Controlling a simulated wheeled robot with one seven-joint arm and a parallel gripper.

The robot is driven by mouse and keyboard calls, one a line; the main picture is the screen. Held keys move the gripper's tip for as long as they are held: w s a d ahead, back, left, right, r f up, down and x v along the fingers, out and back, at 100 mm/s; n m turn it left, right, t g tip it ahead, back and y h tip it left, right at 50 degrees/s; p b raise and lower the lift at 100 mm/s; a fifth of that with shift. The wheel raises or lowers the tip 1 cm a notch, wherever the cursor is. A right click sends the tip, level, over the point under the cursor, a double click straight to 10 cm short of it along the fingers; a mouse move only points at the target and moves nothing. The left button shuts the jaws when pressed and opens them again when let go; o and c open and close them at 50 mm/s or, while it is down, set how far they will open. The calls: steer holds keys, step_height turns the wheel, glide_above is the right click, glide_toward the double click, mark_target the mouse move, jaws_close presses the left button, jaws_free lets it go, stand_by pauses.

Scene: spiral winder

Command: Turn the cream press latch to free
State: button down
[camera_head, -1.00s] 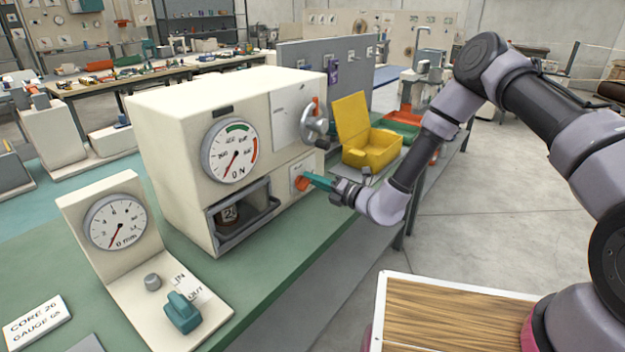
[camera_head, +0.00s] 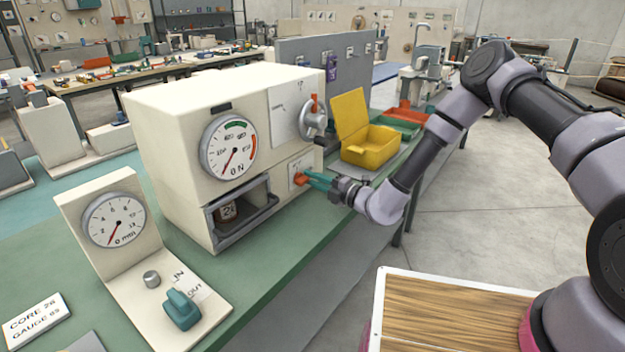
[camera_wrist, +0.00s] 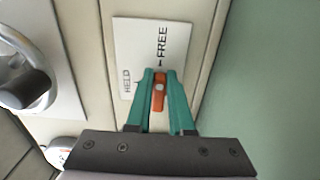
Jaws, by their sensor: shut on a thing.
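The cream press (camera_head: 165,125) stands on the green bench, with a dial reading near 0 N and an open bay low on its front. Its orange latch (camera_wrist: 158,95) sits on a white plate (camera_wrist: 150,50) marked HELD and FREE. In the wrist view the latch lies in line with the small arrow mark by FREE. My gripper (camera_wrist: 160,84) has its teal fingers on both sides of the latch, shut on it. In the head view my gripper (camera_head: 312,181) reaches the latch from the right, and the fingers partly cover it.
A handwheel (camera_head: 314,120) with an orange part sits above the latch, and shows at the left of the wrist view. A yellow open box (camera_head: 370,145) stands close behind my gripper. A dial gauge stand (camera_head: 118,222) with a teal knob is at the front left.

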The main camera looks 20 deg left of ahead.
steer(key=shift+f, duration=0.15)
steer(key=c, duration=0.8)
jaws_free()
steer(key=v, duration=1.1)
